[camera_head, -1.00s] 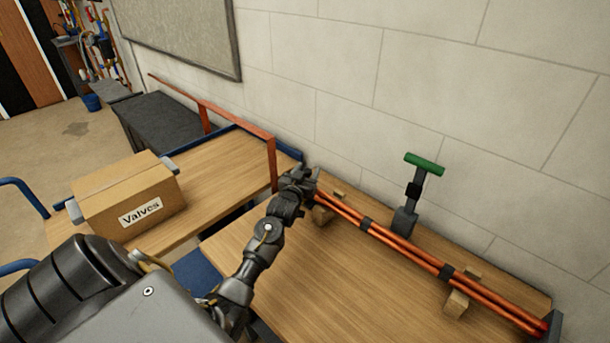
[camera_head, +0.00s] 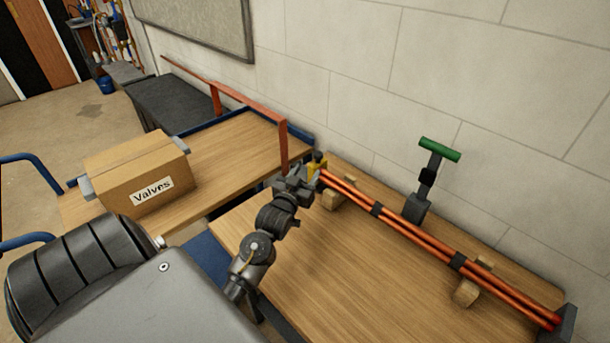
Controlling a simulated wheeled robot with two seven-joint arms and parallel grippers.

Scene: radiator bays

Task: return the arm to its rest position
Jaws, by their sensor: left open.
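My left arm reaches in from the lower left. Its gripper (camera_head: 298,180) is open beside the left end of a bundle of orange-red pipes (camera_head: 420,237). A small yellow piece with a dark top (camera_head: 317,164) sits at that pipe end, just beyond the gripper. The fingers are small and partly hidden, so I cannot tell whether they touch it. My right gripper is not in view.
The pipes lie on wooden blocks (camera_head: 467,292) on a wooden bench (camera_head: 310,265). A green-handled tool (camera_head: 440,150) stands behind them near the wall. A carton marked "Valves" (camera_head: 130,160) sits on a blue-edged cart (camera_head: 225,160) at left.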

